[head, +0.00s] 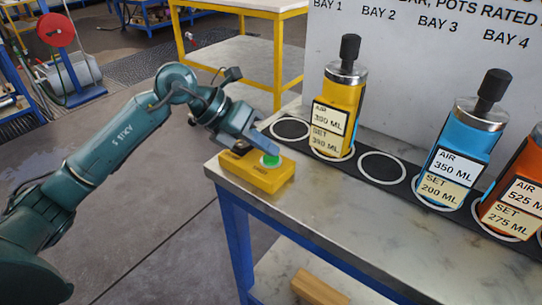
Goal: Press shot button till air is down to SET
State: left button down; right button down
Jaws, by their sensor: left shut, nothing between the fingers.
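My left gripper (264,146) is shut and empty, with its fingertips at the green button (270,161) on a yellow box (261,181) at the table's left corner. I cannot tell whether they touch the button or hover just above it. A yellow vessel (343,93) with a black top stands behind; its AIR and SET figures are too blurred to read surely. A blue vessel (467,140) reads AIR 350 ML, SET 200 ML. An orange vessel (518,181), cut by the right edge, reads AIR 525 ML, SET 275 ML. My right gripper is out of view.
The vessels stand in white rings on a black strip (408,191) along the grey table (345,227). Two rings (381,168) are empty. A board (430,60) with bay names rises behind. The table front is clear. A wooden block (320,289) lies on the lower shelf.

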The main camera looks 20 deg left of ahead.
aim_at(264, 158)
pick_arm(q)
jog(key=shift+f, duration=0.3)
dwell(0.4)
jog(key=shift+r+p, duration=0.5)
jog(key=shift+r, duration=0.45)
notch_tip(264, 158, up, 5)
jog(key=p, duration=0.4)
dwell(0.5)
